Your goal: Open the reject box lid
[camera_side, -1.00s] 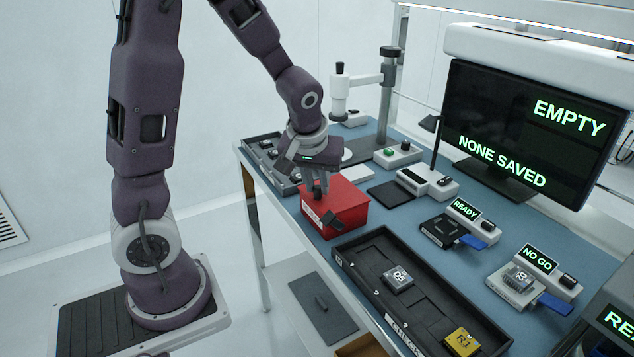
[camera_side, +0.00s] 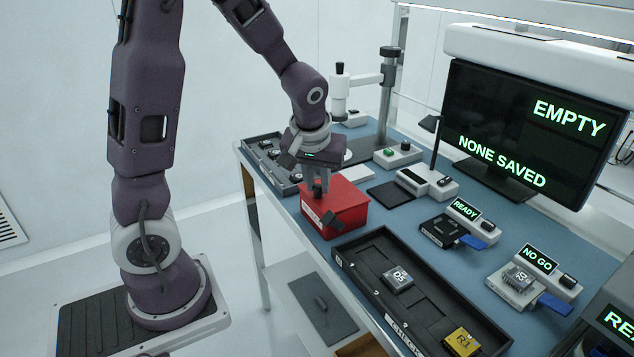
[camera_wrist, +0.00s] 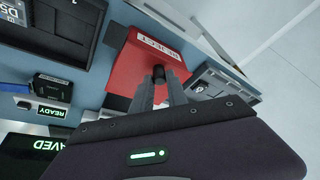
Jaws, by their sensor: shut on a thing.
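The red reject box (camera_side: 350,218) stands on the blue bench top near its front edge, with a white label on its side. It also shows in the wrist view (camera_wrist: 135,65), where the label reads REJECT. Its red lid looks down on the box; I cannot make out a gap. My gripper (camera_side: 319,193) points down at the box's left part. In the wrist view its fingers (camera_wrist: 158,82) are closed around a small dark knob (camera_wrist: 158,72) at the lid. The fingers hide part of the lid.
A long black tray (camera_side: 345,262) holding a grey chip (camera_side: 397,278) and a yellow chip (camera_side: 463,341) lies right of the box, in front. Another dark tray (camera_side: 252,143) lies behind left. A flat black pad (camera_side: 390,194) and a microscope stand (camera_side: 384,100) are behind.

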